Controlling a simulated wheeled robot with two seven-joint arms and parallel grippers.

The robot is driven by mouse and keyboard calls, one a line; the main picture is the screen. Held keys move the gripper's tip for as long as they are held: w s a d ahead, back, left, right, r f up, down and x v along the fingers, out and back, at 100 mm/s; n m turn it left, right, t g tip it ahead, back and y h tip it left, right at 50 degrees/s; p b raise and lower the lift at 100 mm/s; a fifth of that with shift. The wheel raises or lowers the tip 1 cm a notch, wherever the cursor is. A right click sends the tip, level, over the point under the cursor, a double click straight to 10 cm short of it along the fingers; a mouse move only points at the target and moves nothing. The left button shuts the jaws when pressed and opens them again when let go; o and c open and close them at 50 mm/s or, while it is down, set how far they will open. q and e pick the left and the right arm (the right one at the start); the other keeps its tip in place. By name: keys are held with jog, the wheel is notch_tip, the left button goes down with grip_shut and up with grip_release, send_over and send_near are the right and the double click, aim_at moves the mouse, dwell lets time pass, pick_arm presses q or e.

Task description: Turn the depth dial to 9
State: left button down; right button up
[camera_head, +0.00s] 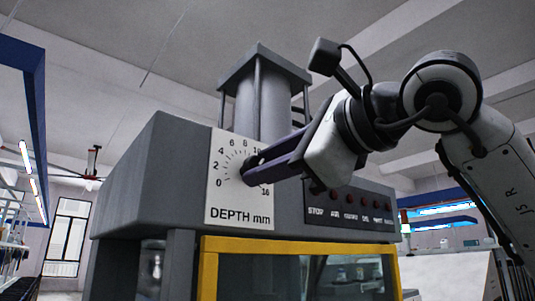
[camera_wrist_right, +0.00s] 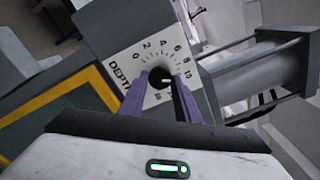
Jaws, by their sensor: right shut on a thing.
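The depth dial (camera_wrist_right: 161,76) is a dark round knob on a white scale plate (camera_wrist_right: 125,68) marked "DEPTH mm". In the head view the plate (camera_head: 238,205) is on the front of a grey press, with numbers from 0 to 16 around the knob. My right gripper (camera_head: 256,170) reaches in from the right and is shut on the dial, covering most of it. In the wrist view its two purple fingers (camera_wrist_right: 162,92) are on either side of the knob. A small light mark shows on the knob, but I cannot tell its exact reading. My left gripper is not in view.
The grey press body (camera_head: 150,180) has a column (camera_head: 262,100) on top. A row of red buttons (camera_head: 349,199) with labels such as STOP lies right of the plate, beneath my right arm. A yellow-framed window (camera_head: 300,246) is below. Open space lies left of the press.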

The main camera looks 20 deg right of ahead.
pick_arm(q)
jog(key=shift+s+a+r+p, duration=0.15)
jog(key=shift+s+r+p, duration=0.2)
jog(key=shift+p, duration=0.3)
pick_arm(e)
jog(key=n, duration=0.3)
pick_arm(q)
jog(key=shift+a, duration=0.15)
pick_arm(e)
jog(key=shift+n, duration=0.4)
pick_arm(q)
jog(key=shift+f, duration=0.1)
pick_arm(e)
jog(key=o, duration=1)
jog(key=shift+o, duration=0.2)
